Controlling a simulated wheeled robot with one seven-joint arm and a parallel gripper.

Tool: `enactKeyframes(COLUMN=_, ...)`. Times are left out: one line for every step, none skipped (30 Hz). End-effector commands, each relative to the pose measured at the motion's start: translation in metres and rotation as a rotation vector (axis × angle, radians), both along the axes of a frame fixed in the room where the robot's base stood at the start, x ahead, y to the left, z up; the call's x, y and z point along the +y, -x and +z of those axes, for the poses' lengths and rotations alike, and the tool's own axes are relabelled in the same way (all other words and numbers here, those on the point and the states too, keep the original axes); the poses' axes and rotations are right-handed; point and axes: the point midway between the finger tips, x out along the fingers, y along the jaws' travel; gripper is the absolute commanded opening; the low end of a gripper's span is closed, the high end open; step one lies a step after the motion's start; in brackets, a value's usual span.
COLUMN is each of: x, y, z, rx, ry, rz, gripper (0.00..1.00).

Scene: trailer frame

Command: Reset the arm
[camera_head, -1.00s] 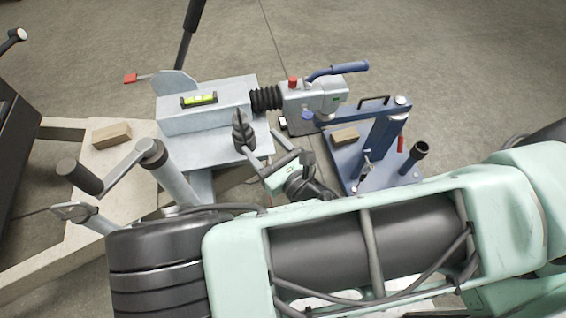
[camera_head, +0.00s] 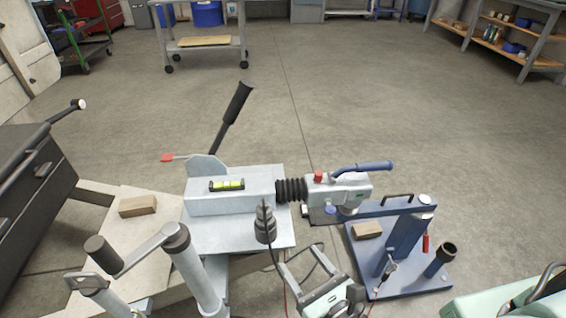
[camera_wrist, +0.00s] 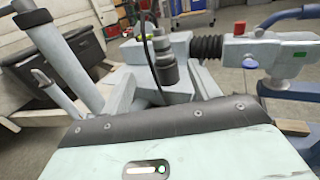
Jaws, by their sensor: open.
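My gripper (camera_head: 301,257) is in the lower middle of the head view, its two grey fingers spread apart with nothing seen between them. Its pale body with a green light (camera_wrist: 160,169) fills the bottom of the wrist view. The fingers point toward the grey trailer frame (camera_head: 238,238). A black plug-like part with a cable (camera_head: 265,224) stands just beyond and left of the fingers; it also shows in the wrist view (camera_wrist: 166,67). Whether the fingers touch anything is unclear. A pale green link of my arm (camera_head: 505,303) shows at the lower right.
The grey coupling head (camera_head: 345,187) with a blue handle and black bellows (camera_head: 291,190) lies ahead. A blue stand (camera_head: 396,252) is close on the right, a crank post (camera_head: 197,272) on the left. Open floor (camera_head: 390,100) lies beyond, with a cart (camera_head: 204,45) and shelves (camera_head: 510,40).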

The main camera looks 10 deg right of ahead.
Motion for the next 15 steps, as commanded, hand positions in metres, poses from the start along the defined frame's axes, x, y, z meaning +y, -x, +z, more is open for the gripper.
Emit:
enactKeyframes(x=0.000, y=0.000, z=0.000, rx=0.000, ry=0.000, rz=0.000, gripper=0.61)
enactKeyframes(x=0.000, y=0.000, z=0.000, rx=0.000, ry=0.000, rz=0.000, gripper=0.61)
enactKeyframes(x=0.000, y=-0.001, z=0.000, rx=0.007, ry=-0.007, rz=-0.005, gripper=0.61)
enactKeyframes(x=0.000, y=-0.001, z=-0.001, rx=0.022, ry=-0.020, rz=-0.016, gripper=0.61)
enactKeyframes(x=-0.001, y=-0.003, z=-0.002, rx=0.046, ry=-0.040, rz=-0.032, gripper=0.61)
enactKeyframes(x=-0.002, y=-0.005, z=-0.004, rx=0.091, ry=-0.077, rz=-0.064, gripper=0.61)
enactKeyframes(x=-0.002, y=-0.006, z=-0.007, rx=0.137, ry=-0.114, rz=-0.093, gripper=0.61)
enactKeyframes(x=-0.003, y=-0.008, z=-0.010, rx=0.188, ry=-0.160, rz=-0.131, gripper=0.61)
enactKeyframes(x=-0.004, y=-0.010, z=-0.015, rx=0.270, ry=-0.231, rz=-0.189, gripper=0.61)
enactKeyframes(x=-0.004, y=-0.011, z=-0.018, rx=0.337, ry=-0.293, rz=-0.236, gripper=0.61)
enactKeyframes(x=-0.003, y=-0.011, z=-0.022, rx=0.409, ry=-0.360, rz=-0.289, gripper=0.61)
enactKeyframes(x=-0.002, y=-0.011, z=-0.027, rx=0.505, ry=-0.452, rz=-0.360, gripper=0.61)
enactKeyframes(x=0.000, y=-0.010, z=-0.030, rx=0.576, ry=-0.523, rz=-0.415, gripper=0.61)
enactKeyframes(x=0.003, y=-0.008, z=-0.032, rx=0.643, ry=-0.590, rz=-0.467, gripper=0.61)
enactKeyframes(x=0.007, y=-0.005, z=-0.034, rx=0.731, ry=-0.680, rz=-0.537, gripper=0.61)
